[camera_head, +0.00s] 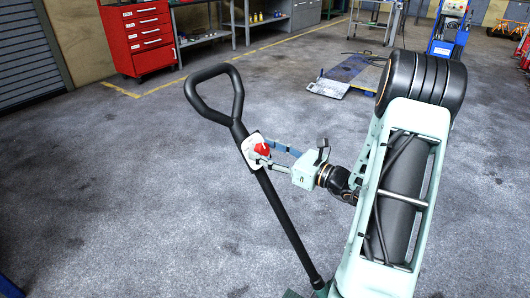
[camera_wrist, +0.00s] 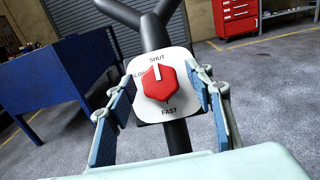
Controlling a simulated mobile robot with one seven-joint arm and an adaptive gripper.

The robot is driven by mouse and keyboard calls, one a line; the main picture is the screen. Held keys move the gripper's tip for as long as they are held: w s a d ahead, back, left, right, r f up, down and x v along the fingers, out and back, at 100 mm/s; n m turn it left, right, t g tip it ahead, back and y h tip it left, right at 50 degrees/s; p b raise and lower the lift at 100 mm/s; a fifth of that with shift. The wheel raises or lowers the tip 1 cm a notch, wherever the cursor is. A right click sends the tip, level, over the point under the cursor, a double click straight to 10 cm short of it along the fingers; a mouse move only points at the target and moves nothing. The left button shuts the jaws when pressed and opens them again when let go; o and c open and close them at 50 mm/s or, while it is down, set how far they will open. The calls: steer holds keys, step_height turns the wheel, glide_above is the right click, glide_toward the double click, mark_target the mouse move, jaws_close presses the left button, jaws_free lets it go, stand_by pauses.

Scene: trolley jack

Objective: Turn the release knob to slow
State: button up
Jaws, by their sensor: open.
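The red six-sided release knob (camera_wrist: 159,84) sits on a white plate (camera_wrist: 180,57) fixed to the black handle (camera_wrist: 152,31). The plate reads SHUT at the top, SLOW at the left and FAST at the bottom. The knob's white mark points up at SHUT. In the head view the knob (camera_head: 262,149) faces my gripper (camera_head: 267,155). My gripper (camera_wrist: 163,82) is open, with one blue-padded finger on each side of the knob. Gaps show between the fingers and the knob in the wrist view. The left finger partly covers the SLOW label.
The handle's loop (camera_head: 215,90) rises above the plate. A red drawer cabinet (camera_head: 138,37) and grey shelving (camera_head: 200,30) stand at the back. A blue bench (camera_wrist: 75,75) shows at the left of the wrist view. The floor left of the handle is clear.

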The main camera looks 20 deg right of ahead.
steer(key=shift+w, duration=0.1)
steer(key=c, duration=1.2)
steer(key=shift+o, duration=0.2)
steer(key=shift+n, duration=0.4)
steer(key=n+g+y, duration=0.1)
steer(key=n, duration=0.2)
steer(key=n+g+y+b, duration=0.1)
steer(key=n+g, duration=0.1)
steer(key=n, duration=0.1)
steer(key=shift+y, duration=0.4)
steer(key=n+g, duration=0.2)
steer(key=n, duration=0.1)
steer(key=n+g+y, duration=0.1)
steer(key=n, duration=0.2)
steer(key=shift+n+g+b, duration=0.3)
steer(key=shift+n+g, duration=0.1)
steer(key=o, duration=1.2)
steer(key=shift+c, duration=0.2)
